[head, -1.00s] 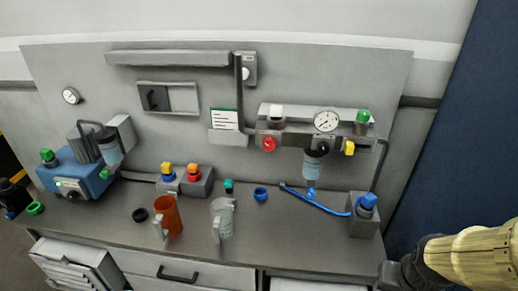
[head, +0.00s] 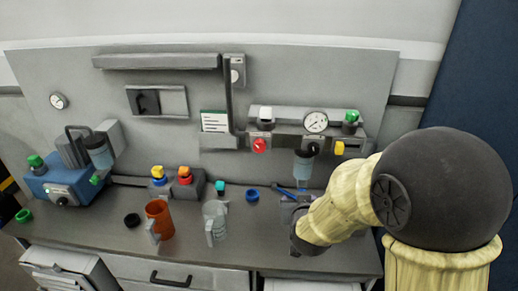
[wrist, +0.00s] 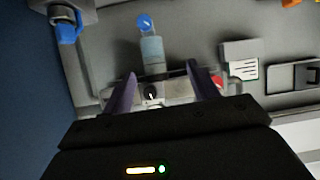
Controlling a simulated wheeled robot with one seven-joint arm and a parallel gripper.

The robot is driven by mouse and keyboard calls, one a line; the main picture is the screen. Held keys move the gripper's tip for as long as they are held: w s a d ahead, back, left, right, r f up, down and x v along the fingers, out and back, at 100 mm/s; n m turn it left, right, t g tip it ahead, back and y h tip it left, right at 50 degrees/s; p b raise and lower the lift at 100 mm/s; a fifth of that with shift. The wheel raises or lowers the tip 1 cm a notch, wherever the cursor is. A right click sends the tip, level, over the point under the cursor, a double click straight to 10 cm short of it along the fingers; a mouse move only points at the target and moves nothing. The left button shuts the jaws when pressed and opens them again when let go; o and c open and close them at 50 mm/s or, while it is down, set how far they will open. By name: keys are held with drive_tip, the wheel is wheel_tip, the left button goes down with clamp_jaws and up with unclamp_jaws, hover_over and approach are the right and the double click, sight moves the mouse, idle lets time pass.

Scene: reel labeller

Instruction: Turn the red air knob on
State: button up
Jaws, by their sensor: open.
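The red air knob (head: 259,146) is on the grey air unit on the back panel, left of the round gauge (head: 315,122) in the head view. In the wrist view, the red knob (wrist: 217,82) shows as a small red patch beside the right finger, which partly covers it. My gripper (wrist: 162,70) is open and empty, its two dark fingers spread in front of the air unit. The knob lies just outside the right finger, not between the fingers; I cannot tell the distance in depth. The gripper's fingers cannot be made out in the head view.
A clear filter bowl (head: 304,165) hangs under the air unit, with a yellow knob (head: 339,148) to its right. A label holder (head: 215,122) is left of the red knob. An orange jug (head: 159,218) and a clear jug (head: 215,222) stand on the bench.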

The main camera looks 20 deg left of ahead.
drive_tip(key=s+a+r+t, duration=0.1)
drive_tip(key=a+r+t, duration=0.1)
drive_tip(key=a, duration=0.4)
drive_tip(key=s+a+r+n+t+y, duration=0.1)
drive_tip(key=s+a+r+t, duration=0.1)
drive_tip(key=a, duration=0.4)
drive_tip(key=shift+s+r+t, duration=0.15)
drive_tip(key=shift+s+t, duration=0.1)
drive_tip(key=shift+t, duration=0.45)
drive_tip(key=shift+a, duration=0.1)
drive_tip(key=p, duration=0.7)
approach(259, 148)
drive_tip(key=x, duration=0.9)
drive_tip(key=shift+w, duration=0.15)
